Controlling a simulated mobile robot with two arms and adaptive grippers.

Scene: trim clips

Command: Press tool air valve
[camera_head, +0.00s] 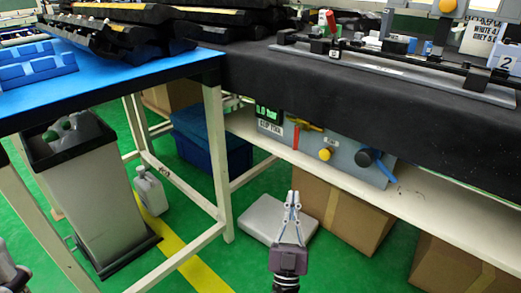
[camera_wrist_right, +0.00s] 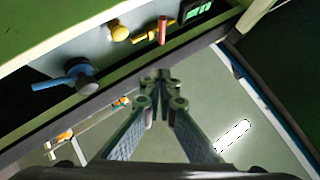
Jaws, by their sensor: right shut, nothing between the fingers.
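A grey control panel (camera_head: 344,161) sits on the shelf under the black bench. It carries a green-lit display (camera_head: 268,114), a red lever (camera_head: 296,137), a yellow lever (camera_head: 309,126), a yellow knob (camera_head: 325,154) and a blue handle (camera_head: 364,158). I cannot read which one is the tool air valve. The right wrist view also shows the blue handle (camera_wrist_right: 68,81), yellow knob (camera_wrist_right: 119,31) and red lever (camera_wrist_right: 163,30). My right gripper (camera_head: 292,196) is shut and empty, below and apart from the panel; its fingertips (camera_wrist_right: 160,88) meet in the wrist view. My left gripper is not in view.
The white shelf edge (camera_head: 330,176) runs below the panel. Cardboard boxes (camera_head: 340,215), a grey flat case (camera_head: 262,217) and a blue bin (camera_head: 205,145) stand on the green floor. A white table leg (camera_head: 218,165) is to the left. A grey bin (camera_head: 85,200) stands far left.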

